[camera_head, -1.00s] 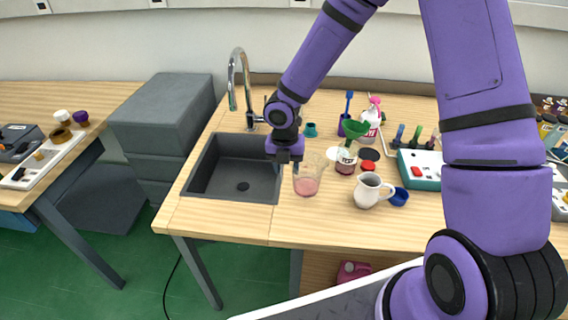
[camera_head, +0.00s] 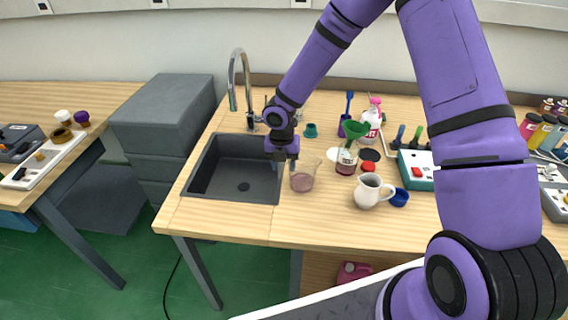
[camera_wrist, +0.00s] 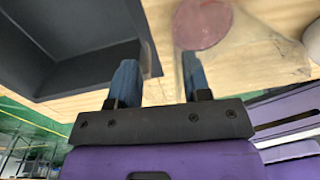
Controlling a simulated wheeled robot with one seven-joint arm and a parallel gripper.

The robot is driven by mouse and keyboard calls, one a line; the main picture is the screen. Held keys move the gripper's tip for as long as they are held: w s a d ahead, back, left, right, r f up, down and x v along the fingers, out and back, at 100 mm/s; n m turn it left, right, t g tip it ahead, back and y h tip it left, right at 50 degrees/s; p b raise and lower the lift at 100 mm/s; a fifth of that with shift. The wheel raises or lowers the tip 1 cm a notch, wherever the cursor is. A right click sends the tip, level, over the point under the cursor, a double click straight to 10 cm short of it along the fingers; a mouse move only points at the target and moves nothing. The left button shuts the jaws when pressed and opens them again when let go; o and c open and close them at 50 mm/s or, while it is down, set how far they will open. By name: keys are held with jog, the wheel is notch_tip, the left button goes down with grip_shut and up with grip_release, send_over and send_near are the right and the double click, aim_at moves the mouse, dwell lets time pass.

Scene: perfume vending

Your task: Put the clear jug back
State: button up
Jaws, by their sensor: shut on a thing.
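The clear jug (camera_head: 302,179) has some pink liquid at its bottom and stands upright at the right edge of the sink, over the wooden table. My gripper (camera_head: 284,164) is at the jug's left side, shut on it. In the wrist view, the jug's pink base (camera_wrist: 203,22) shows beyond the right finger, and its clear wall is hard to make out. My gripper's two fingers (camera_wrist: 160,68) stand some way apart there. The exact part of the jug between them is hard to see, and whether the base touches the table is unclear.
A dark sink (camera_head: 232,180) with a tall tap (camera_head: 238,80) lies left of the jug. A white pitcher (camera_head: 368,191), a blue cap (camera_head: 399,197) and a bottle with a green funnel (camera_head: 355,131) stand to the right. The table's front strip (camera_head: 290,226) is clear.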

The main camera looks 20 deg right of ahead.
jog(key=shift+f, duration=0.1)
jog(key=o, duration=1.2)
